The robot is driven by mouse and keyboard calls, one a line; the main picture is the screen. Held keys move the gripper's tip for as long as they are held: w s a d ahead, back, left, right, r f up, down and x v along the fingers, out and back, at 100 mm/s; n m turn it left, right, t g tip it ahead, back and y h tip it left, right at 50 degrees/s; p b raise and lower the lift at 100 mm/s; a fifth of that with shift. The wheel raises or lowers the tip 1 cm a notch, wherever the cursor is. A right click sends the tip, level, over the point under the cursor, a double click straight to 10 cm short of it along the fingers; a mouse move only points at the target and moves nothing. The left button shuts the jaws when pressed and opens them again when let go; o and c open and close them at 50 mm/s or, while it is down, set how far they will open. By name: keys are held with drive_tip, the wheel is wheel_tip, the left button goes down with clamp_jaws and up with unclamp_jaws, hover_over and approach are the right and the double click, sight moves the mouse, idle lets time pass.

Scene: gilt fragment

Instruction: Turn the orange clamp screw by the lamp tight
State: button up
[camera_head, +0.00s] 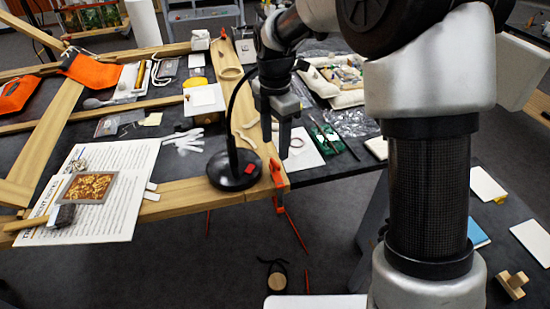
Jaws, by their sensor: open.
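The orange clamp (277,182) grips the front right corner of the wooden frame, right beside the lamp. Its upper part shows above the wood and more orange shows below the edge. A thin orange-red rod (297,232) slants down below it; I cannot tell whether it is part of the clamp. The black lamp (225,177) stands on the frame corner, with a round base and a curved neck. My gripper (275,147) is open and empty, fingers pointing down. In the picture it is above the clamp and apart from it. The clamp's screw is too small to make out clearly.
A printed sheet (122,200) with a gilt fragment (92,187) and a brush lies at left. A tray of small pieces (340,77) stands behind my arm. Dark floor is open below the frame's front edge.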

sight(275, 162)
wheel_tip(275, 162, down, 6)
drive_tip(key=shift+r, duration=0.1)
drive_tip(key=c, duration=1.1)
drive_tip(key=shift+m, duration=0.3)
